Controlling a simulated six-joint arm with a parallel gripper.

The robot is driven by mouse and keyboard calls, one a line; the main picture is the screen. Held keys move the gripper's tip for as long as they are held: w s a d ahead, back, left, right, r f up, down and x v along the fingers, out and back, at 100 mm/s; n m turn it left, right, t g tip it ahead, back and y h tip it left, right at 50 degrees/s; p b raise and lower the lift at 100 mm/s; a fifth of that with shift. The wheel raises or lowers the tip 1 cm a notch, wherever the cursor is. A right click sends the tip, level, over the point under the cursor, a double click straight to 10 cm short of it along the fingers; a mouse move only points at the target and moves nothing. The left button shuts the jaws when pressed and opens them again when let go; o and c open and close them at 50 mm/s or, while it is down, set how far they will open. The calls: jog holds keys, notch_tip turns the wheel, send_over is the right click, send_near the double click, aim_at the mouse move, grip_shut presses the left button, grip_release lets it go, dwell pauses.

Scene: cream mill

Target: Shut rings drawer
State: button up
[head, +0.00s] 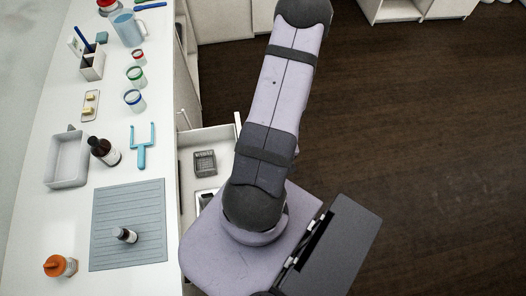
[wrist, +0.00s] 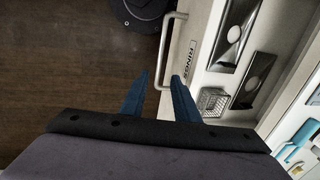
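The rings drawer (wrist: 207,32) stands open in the wrist view, with the label "RINGS" on its white front. Its pale bar handle (wrist: 166,42) sticks out from that front. My gripper (wrist: 160,75) has two blue fingers, spread apart with nothing held. The near end of the handle shows between the fingertips; I cannot tell whether they touch it. In the head view the open drawer (head: 222,137) shows beside the counter, partly hidden by my arm. My gripper is not visible there.
A grey wire basket (wrist: 212,101) and dark trays (wrist: 254,80) lie in the drawer. The white counter (head: 75,195) at left in the head view carries bottles, jars, a grey tray (head: 66,158) and a ribbed mat (head: 128,215). The dark floor (head: 430,120) at right is clear.

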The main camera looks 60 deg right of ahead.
jog(key=shift+f, duration=0.35)
notch_tip(320, 180, down, 7)
jog(key=b, duration=0.5)
jog(key=shift+w+a, duration=0.45)
grip_shut()
